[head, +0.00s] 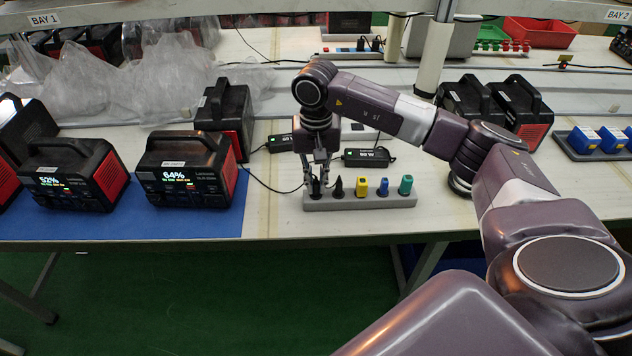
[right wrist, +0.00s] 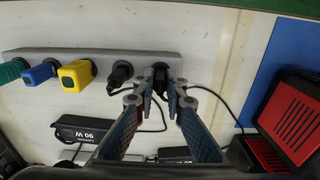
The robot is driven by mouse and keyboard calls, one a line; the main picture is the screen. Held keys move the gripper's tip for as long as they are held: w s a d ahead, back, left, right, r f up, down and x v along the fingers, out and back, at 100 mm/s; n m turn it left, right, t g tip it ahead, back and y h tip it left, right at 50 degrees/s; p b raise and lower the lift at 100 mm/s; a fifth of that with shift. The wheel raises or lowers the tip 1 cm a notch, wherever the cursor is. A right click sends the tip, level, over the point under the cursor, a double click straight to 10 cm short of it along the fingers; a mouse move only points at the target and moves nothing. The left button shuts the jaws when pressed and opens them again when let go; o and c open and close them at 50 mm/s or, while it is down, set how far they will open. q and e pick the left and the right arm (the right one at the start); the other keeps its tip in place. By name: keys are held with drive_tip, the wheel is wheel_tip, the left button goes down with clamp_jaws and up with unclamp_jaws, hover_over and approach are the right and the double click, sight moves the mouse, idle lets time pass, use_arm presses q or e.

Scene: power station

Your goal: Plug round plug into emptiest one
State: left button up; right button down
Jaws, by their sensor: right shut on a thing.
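My right gripper (head: 318,180) points down at the left end of a grey plug holder (head: 345,204). In the right wrist view its fingers (right wrist: 160,92) are shut on a black plug (right wrist: 160,72), which still stands at the holder. The fingers hide much of it, so I cannot tell its shape. A second black plug (head: 338,188) stands beside it, then a yellow (head: 361,187), a blue (head: 384,187) and a green plug (head: 406,185). Two power stations face me with lit screens: one reads 52% (head: 75,172), the other 64% (head: 190,168). My left gripper is out of view.
The stations stand on a blue mat (head: 225,222). Black 90 W adapters (head: 367,157) with loose cables lie behind the holder. More power stations (head: 225,112) and clear plastic wrap (head: 150,85) are behind. A tray with blue items (head: 583,140) is far right.

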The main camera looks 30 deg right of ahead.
drive_tip(key=shift+f, duration=0.2)
idle(0.5)
drive_tip(key=c, duration=1.9)
unclamp_jaws()
wheel_tip(320, 180, up, 7)
drive_tip(key=shift+r, duration=0.5)
drive_tip(key=shift+r, duration=0.1)
